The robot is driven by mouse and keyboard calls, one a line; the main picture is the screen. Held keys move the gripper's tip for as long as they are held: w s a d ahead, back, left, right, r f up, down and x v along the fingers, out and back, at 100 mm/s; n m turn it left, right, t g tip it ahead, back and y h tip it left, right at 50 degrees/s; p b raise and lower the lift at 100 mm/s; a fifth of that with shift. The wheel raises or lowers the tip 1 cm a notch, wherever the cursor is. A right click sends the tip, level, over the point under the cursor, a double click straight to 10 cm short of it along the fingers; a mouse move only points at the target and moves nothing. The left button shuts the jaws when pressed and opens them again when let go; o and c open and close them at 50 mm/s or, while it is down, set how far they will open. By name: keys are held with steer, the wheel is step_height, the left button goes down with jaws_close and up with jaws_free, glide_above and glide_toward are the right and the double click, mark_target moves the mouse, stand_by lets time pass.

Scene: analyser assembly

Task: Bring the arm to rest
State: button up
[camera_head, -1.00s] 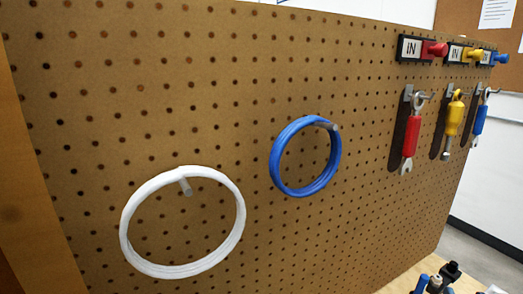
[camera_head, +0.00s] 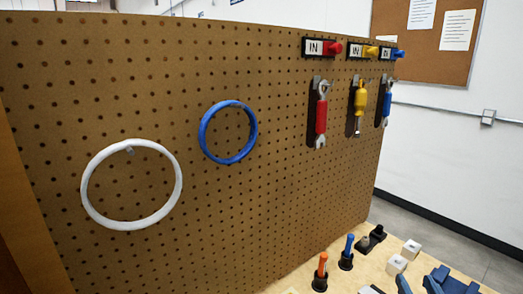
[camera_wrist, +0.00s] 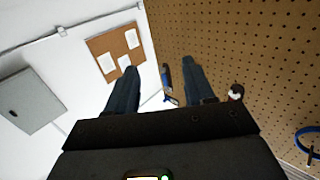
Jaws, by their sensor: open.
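My gripper (camera_wrist: 159,66) shows in the wrist view with its two dark fingers spread apart and nothing held between them. It is in front of the pegboard (camera_wrist: 225,35), which fills the right of that view. The fingers point up in the picture, towards the far end of the board and the white wall. The rest of the arm is not clearly seen.
The pegboard (camera_head: 150,80) carries a white loop (camera_head: 89,168), a blue loop (camera_head: 203,130), hung tools (camera_head: 321,118) and IN-labelled fittings (camera_head: 316,47). The table (camera_head: 335,275) below holds small parts, including an orange-topped one (camera_head: 322,266). A corkboard (camera_wrist: 112,48) hangs beyond.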

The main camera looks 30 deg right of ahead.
steer(key=s+a+f+n+y+b, duration=0.2)
steer(key=s+a+n+y+b, duration=0.1)
steer(key=s+a, duration=0.7)
steer(key=s+a+f+n+y+b, duration=0.3)
steer(key=s+a+y+b, duration=0.3)
steer(key=s+a, duration=0.5)
steer(key=a+n+y, duration=0.1)
steer(key=a, duration=0.4)
steer(key=shift+a+f+t, duration=0.3)
steer(key=shift+a, duration=0.05)
steer(key=shift+s, duration=0.1)
